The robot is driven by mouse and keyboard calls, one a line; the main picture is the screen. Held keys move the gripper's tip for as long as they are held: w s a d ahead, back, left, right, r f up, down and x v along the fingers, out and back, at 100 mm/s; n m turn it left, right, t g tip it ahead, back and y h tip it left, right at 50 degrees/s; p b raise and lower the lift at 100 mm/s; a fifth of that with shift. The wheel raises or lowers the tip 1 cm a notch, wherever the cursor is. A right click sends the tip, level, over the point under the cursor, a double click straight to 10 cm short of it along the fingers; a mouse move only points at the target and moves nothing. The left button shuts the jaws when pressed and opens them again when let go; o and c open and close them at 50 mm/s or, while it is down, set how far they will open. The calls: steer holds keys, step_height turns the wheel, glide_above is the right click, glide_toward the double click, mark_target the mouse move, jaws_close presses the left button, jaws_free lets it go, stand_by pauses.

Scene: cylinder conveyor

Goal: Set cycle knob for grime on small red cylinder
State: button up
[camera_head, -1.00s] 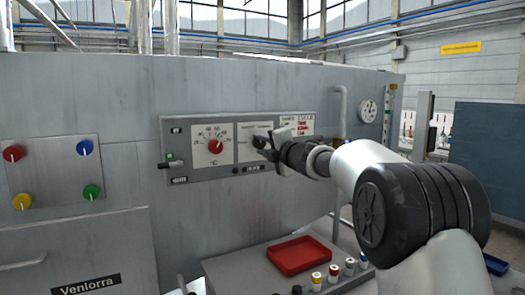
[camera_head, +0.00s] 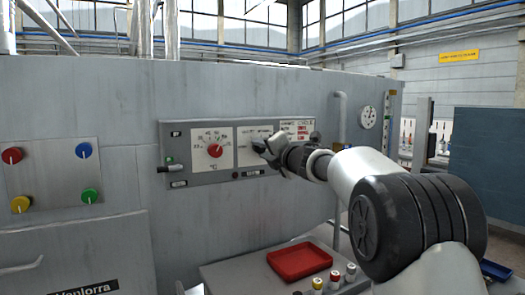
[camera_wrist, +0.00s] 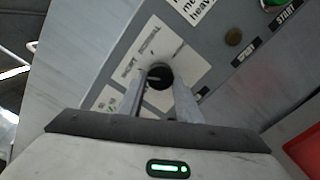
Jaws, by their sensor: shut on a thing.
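The black cycle knob (camera_wrist: 159,77) sits on a white dial plate (camera_wrist: 150,60) with printed words around it. My gripper (camera_wrist: 160,84) has one finger on each side of the knob and is shut on it. In the head view my gripper (camera_head: 264,146) reaches the panel from the right and mostly hides the knob. A white grime and cycle chart (camera_head: 297,131) with red entries is right of the dial. Several small cylinders stand on the ledge, one with a red part (camera_head: 334,277). The knob's exact setting cannot be read.
A red-pointer temperature dial (camera_head: 215,150) is left of my gripper. A green START button (camera_wrist: 274,2) and a brownish button (camera_wrist: 233,37) are close by. A red tray (camera_head: 299,264) lies on the ledge below. A vertical pipe (camera_head: 338,165) stands to the right.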

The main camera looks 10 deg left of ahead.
steer(key=o, duration=1)
steer(key=shift+o, duration=0.2)
steer(key=shift+s, duration=0.1)
steer(key=v, duration=1.7)
steer(key=shift+d+b, duration=0.2)
steer(key=shift+b, duration=0.1)
steer(key=shift+s, duration=0.1)
